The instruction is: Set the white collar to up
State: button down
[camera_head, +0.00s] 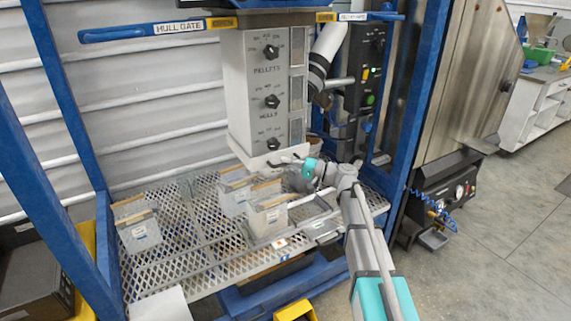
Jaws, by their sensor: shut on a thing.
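The white collar (246,157) is a flared white skirt around the bottom end of the grey hopper column (240,95). Its front lower edge hangs above the mesh shelf, and its right part is partly hidden by my gripper. My gripper (281,163) is at the front right of the collar, its dark fingers at the collar's lower edge. The fingers are shut on the collar there, though the contact itself is small in view. My arm reaches in from the lower right.
Several grey bags or boxes (268,218) stand on the mesh shelf (190,262) below the collar, close under my gripper. Another box (139,232) stands at the left. Blue frame posts (412,110) flank the column. Three black knobs (271,101) sit on the column's front.

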jog(key=shift+w+r, duration=0.15)
jog(key=shift+r, duration=0.05)
jog(key=c, duration=0.7)
grip_release()
jog(key=shift+s, duration=0.25)
